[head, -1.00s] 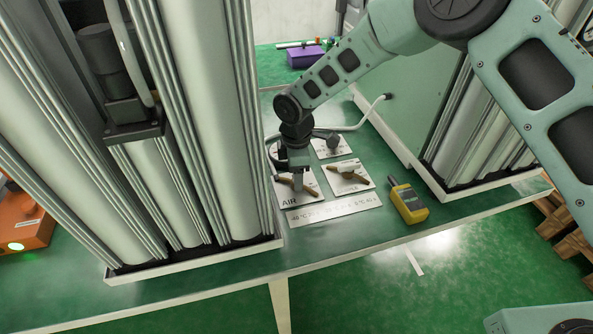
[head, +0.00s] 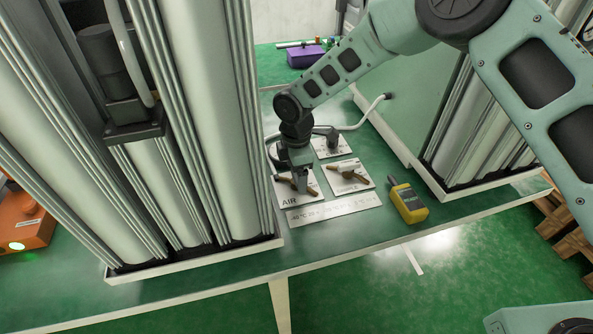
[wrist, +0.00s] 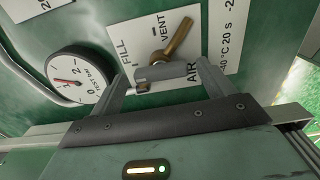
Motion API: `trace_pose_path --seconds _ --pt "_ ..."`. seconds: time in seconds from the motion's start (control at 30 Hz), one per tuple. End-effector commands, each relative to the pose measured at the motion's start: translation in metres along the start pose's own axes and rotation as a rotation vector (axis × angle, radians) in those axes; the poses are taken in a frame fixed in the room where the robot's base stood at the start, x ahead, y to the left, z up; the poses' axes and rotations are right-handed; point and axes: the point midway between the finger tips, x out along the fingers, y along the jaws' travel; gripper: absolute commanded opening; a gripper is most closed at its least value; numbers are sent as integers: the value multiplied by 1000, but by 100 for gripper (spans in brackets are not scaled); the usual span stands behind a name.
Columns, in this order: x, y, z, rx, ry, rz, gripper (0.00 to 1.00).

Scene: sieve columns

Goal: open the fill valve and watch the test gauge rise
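The valve plate (wrist: 112,30) with FILL, VENT and AIR lettering lies on the green bench. Its brass lever (wrist: 179,36) points up and right, beside the VENT lettering. My gripper (wrist: 164,68) is right above this plate, its two fingers well apart. A grey cylindrical piece (wrist: 165,72) crosses the lever between them; whether the fingers touch it is unclear. In the head view my gripper (head: 300,184) covers part of the AIR plate (head: 290,197). The round test gauge (wrist: 80,77) has a red needle on its left side; its exact reading is too small to tell.
A second plate (head: 366,184) with a brass lever sits to the right. A printed strip (head: 335,207) lies in front and a yellow handheld device (head: 408,203) farther right. Tall pale columns (head: 207,100) stand close on the left, and a green cabinet (head: 408,115) on the right.

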Motion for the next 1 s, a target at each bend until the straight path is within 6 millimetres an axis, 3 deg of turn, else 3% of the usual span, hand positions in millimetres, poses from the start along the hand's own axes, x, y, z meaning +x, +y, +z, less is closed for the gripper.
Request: trace_pose_path --seconds 0.3,0.47,1.0 --pt "-1 0 0 2 0 -2 82" --pt "-17 1 0 2 0 2 82" --pt "-137 1 0 2 0 2 82"
